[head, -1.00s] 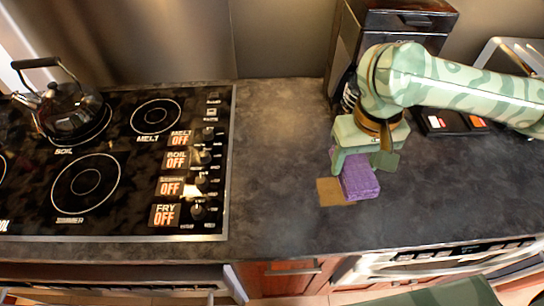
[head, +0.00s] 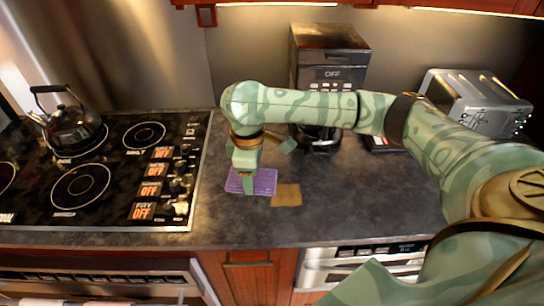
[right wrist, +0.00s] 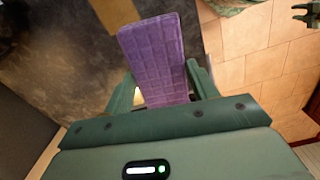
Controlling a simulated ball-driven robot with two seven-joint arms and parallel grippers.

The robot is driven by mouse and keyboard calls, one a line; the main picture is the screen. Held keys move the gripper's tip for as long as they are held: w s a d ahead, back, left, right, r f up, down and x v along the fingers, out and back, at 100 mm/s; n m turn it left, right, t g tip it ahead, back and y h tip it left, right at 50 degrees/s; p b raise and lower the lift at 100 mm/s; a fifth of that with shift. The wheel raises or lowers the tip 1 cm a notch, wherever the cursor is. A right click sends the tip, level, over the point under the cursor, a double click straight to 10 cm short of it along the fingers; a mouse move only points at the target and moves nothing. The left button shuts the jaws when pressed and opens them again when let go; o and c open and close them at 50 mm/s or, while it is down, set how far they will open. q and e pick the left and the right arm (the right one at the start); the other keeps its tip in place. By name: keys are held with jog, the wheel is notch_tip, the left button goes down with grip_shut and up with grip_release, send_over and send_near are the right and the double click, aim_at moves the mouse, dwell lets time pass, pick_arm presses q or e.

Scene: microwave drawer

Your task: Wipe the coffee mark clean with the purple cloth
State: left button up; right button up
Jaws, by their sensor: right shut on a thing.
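The purple cloth (head: 262,182) is a flat block just left of the brown coffee mark (head: 287,195) on the dark counter. My right gripper (head: 247,185) is shut on the cloth and holds it at or just above the counter; I cannot tell whether it touches. In the right wrist view the cloth (right wrist: 158,55) sticks out from between the fingers of my right gripper (right wrist: 165,85).
The stove (head: 85,212) with a kettle (head: 75,128) lies to the left of the cloth. A coffee machine (head: 328,55) stands behind my arm, and a toaster (head: 474,105) at the back right. Bare counter (head: 350,215) lies right of the mark.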

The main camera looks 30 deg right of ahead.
pick_arm(q)
notch_tip(320, 180, up, 5)
jog(key=w+p, duration=0.3)
jog(key=p, duration=0.1)
pick_arm(e)
jog(key=w+d+f+n+b, duration=0.1)
jog(key=d+f+n+b, duration=0.1)
jog(key=f+n, duration=0.1)
jog(key=w+d+f+n+b, duration=0.1)
jog(key=d+f+n+b, duration=0.1)
jog(key=f+n+b, duration=0.1)
jog(key=w+d+f+n+b, duration=0.1)
jog(key=d+f+n+b, duration=0.1)
jog(key=d+f+n, duration=0.1)
notch_tip(320, 180, down, 3)
jog(key=shift+w+r+n, duration=0.15)
jog(key=shift+r+n, duration=0.05)
jog(key=shift+n, duration=0.6)
pick_arm(q)
notch_tip(320, 180, down, 9)
jog(key=s+b, duration=0.2)
jog(key=shift+s+a+r, duration=0.15)
jog(key=shift+s+a, duration=0.1)
jog(key=shift+s, duration=0.1)
pick_arm(e)
jog(key=shift+f, duration=0.45)
jog(key=shift+c, duration=0.4)
jog(key=shift+c, duration=0.8)
jog(key=shift+f, duration=0.55)
